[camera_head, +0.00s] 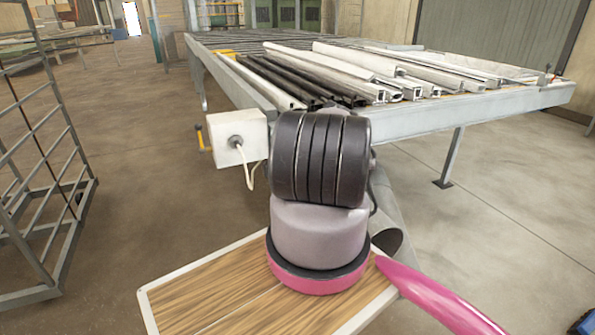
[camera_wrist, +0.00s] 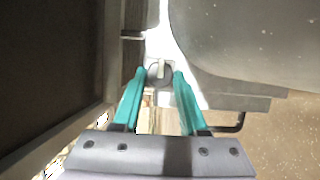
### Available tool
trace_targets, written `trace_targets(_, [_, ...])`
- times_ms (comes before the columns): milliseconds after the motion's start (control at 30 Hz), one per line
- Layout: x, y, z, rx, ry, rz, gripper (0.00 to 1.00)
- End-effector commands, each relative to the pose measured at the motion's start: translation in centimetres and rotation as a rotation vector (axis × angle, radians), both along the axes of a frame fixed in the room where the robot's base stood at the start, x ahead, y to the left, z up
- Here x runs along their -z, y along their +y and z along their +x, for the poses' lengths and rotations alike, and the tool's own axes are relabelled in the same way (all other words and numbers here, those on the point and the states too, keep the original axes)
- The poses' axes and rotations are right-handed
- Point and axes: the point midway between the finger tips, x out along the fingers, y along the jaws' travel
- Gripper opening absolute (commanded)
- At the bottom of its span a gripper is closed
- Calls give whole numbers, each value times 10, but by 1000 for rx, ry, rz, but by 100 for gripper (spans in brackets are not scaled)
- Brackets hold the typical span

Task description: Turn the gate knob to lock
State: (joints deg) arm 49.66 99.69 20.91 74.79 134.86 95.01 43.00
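In the wrist view, a small round grey knob (camera_wrist: 160,74) with a pale upright bar across its face shows at the far end between my fingertips. My gripper (camera_wrist: 160,78) has two teal fingers that stand apart, one on each side of the knob in the picture. I see gaps at the fingers, and I cannot tell how far beyond the tips the knob lies. In the head view, my own arm stands in the middle and hides my gripper and the knob.
A roller bench (camera_head: 415,121) with dark and pale profiles (camera_head: 360,75) lies beyond my arm. A white box (camera_head: 222,150) with a cable hangs on its near left corner. A metal rack (camera_head: 45,230) stands at the left. The floor between rack and bench is clear.

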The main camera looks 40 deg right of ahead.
Motion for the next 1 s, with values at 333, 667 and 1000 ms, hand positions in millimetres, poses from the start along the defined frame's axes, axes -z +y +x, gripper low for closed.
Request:
trace_targets(333, [-1, -1, -1, 3, -17, 68, 0])
trace_targets(667, [-3, -2, -2, 4, -74, 312, 0])
trace_targets(1000, [-6, -3, -2, 3, -150, 625, 0])
